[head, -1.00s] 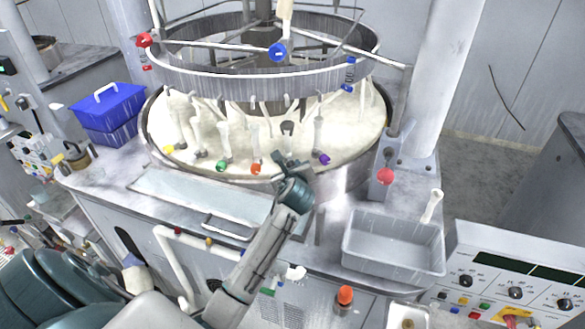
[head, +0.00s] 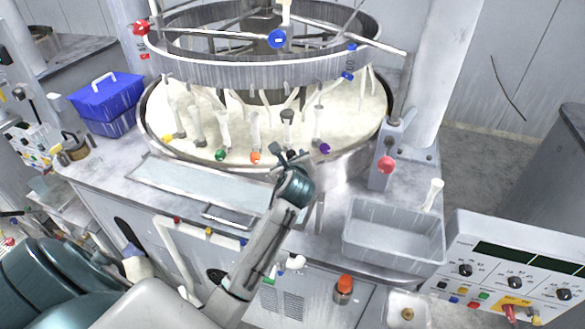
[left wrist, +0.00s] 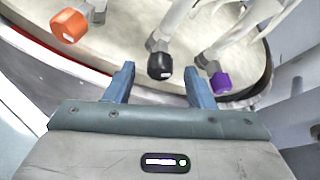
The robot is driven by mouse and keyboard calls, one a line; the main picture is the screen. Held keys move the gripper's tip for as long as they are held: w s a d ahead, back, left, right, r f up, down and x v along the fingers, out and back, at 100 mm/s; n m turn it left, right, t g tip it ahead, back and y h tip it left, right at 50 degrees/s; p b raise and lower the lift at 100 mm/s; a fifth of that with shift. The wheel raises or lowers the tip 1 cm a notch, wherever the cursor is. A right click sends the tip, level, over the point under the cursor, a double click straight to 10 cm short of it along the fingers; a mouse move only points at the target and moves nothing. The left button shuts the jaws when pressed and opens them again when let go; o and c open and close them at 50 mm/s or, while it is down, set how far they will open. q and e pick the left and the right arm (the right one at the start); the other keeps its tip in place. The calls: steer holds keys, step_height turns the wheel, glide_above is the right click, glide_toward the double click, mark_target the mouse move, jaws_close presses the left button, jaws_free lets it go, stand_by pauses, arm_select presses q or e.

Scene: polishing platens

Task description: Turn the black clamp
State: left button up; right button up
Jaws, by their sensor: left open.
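The black clamp (left wrist: 160,66) shows in the left wrist view as a dark cap with a small white label, on a white arm at the rim of the round platen (left wrist: 120,78). My left gripper (left wrist: 158,71) is open, with its two blue-grey fingers spread left and right of the black cap in that view. I cannot tell whether they touch it. In the head view my left gripper (head: 290,156) is at the front rim of the platen and hides the cap. My right gripper is not in view.
The orange clamp (left wrist: 69,25) is left of the black one and the purple clamp (left wrist: 220,82) is right, both close. In the head view, a metal ring (head: 240,75) stands above the platen. A grey bin (head: 395,250) is at right and a blue box (head: 107,97) at left.

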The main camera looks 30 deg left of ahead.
arm_select(q)
steer(key=b+v, duration=0.2)
steer(key=v, duration=0.6)
steer(key=shift+s+d+r, duration=0.15)
steer(key=shift+s+d, duration=0.05)
steer(key=shift+s, duration=0.1)
